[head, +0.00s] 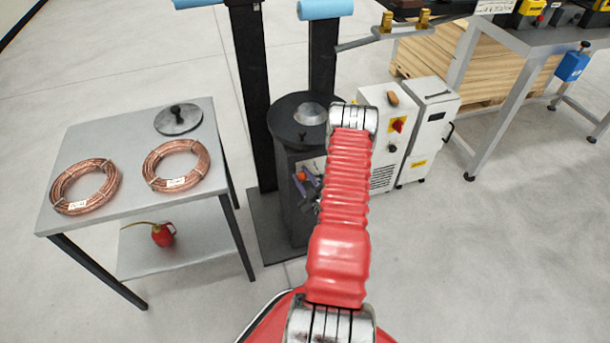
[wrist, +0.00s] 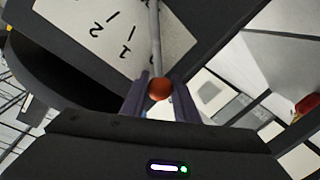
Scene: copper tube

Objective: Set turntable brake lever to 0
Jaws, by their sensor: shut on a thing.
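The brake lever is a thin grey rod (wrist: 155,35) ending in an orange-red ball knob (wrist: 159,89) in the wrist view. My gripper (wrist: 160,86) is shut on the knob, with one dark finger on each side. Behind the rod is a pale scale plate (wrist: 115,28) marked with 1, 2 and tick lines. Both digits show left of the rod; no 0 is visible. In the head view, the dark round turntable stand (head: 289,130) is left of my red arm, with an orange spot on its side.
A grey table (head: 130,130) at left holds two copper coils (head: 85,187) (head: 177,165) and a round lid (head: 178,118). A red oil can (head: 162,235) sits on its lower shelf. White cabinets (head: 383,125) stand right of the stand. The floor at right is open.

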